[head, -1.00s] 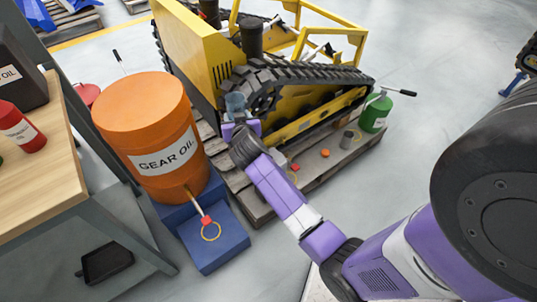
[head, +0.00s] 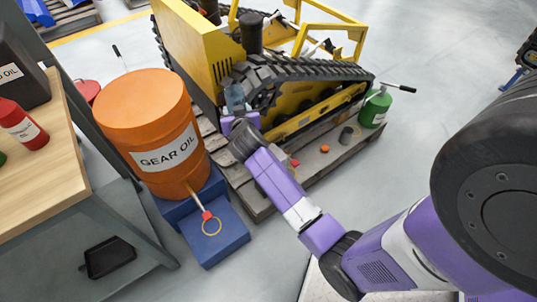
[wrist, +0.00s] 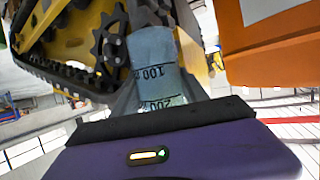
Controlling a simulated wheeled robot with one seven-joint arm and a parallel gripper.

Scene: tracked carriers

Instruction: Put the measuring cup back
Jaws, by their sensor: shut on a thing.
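The measuring cup (head: 234,96) is a translucent bluish cup, beside the yellow tracked carrier's (head: 300,115) sprocket and track. It also shows in the wrist view (wrist: 150,60), with dark 100 and 200 marks. My gripper (head: 238,114) is shut on it, with one finger on each side in the wrist view (wrist: 158,92). The cup is held up, apart from any surface that I can make out. Part of it is hidden by the fingers.
An orange gear oil drum (head: 150,125) on a blue stand (head: 215,240) is close to the left. A wooden pallet (head: 262,205) under the carrier bears a green can (head: 375,108), a grey cup (head: 345,137) and an orange piece (head: 325,149). A workbench (head: 75,165) is at left.

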